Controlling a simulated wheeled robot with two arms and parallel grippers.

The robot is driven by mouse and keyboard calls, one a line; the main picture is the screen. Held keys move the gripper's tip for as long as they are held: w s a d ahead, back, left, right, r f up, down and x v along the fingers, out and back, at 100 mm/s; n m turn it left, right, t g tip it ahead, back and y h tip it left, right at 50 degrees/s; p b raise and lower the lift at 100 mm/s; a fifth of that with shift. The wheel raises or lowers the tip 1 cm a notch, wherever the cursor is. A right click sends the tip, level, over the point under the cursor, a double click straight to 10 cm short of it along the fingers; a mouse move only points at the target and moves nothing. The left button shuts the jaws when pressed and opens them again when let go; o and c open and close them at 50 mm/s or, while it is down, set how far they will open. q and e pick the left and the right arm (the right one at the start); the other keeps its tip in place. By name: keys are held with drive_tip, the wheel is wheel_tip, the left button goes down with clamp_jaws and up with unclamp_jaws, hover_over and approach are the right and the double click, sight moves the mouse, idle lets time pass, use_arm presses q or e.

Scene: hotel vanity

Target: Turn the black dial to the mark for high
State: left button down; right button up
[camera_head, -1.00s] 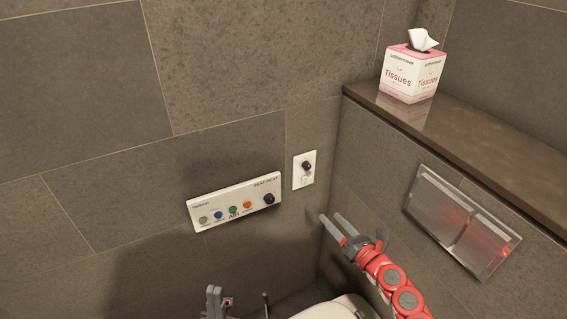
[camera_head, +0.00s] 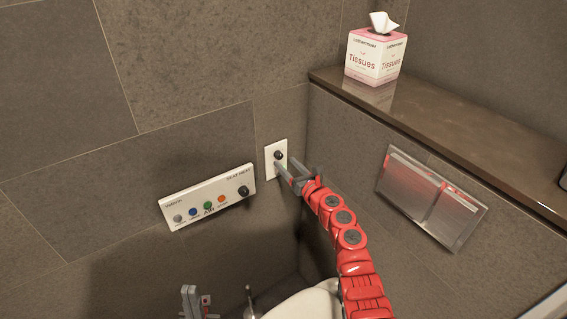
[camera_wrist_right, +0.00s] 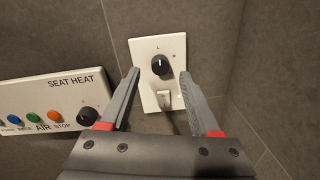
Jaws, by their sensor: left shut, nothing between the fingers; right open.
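A black dial (camera_head: 278,155) sits on a small white wall plate (camera_head: 268,163). In the right wrist view the dial (camera_wrist_right: 160,65) has a pale pointer line facing up, toward a mark like "L"; another small mark is at its upper right. A white lever or hook (camera_wrist_right: 164,98) is below it on the plate. My right gripper (camera_head: 286,168) is open in front of the plate. In the wrist view its fingertips lie left and right of the dial, with nothing between them visibly gripped. My left gripper (camera_head: 190,300) is shut and empty at the bottom.
A white seat heat panel (camera_head: 182,203) with several coloured buttons and a second black dial (camera_head: 243,191) is left of the plate. A tissue box (camera_head: 376,58) stands on the ledge (camera_head: 440,122). A clear two-part panel (camera_head: 432,197) is on the right wall.

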sight(279, 155)
drive_tip(key=shift+w+a+f, duration=0.15)
drive_tip(key=shift+w+a, duration=0.1)
drive_tip(key=shift+w, duration=0.35)
drive_tip(key=shift+b+x, duration=0.55)
drive_tip(key=shift+x, duration=0.25)
drive_tip(key=shift+a, duration=0.1)
drive_tip(key=shift+s, duration=0.1)
drive_tip(key=shift+r, duration=0.2)
clamp_jaws()
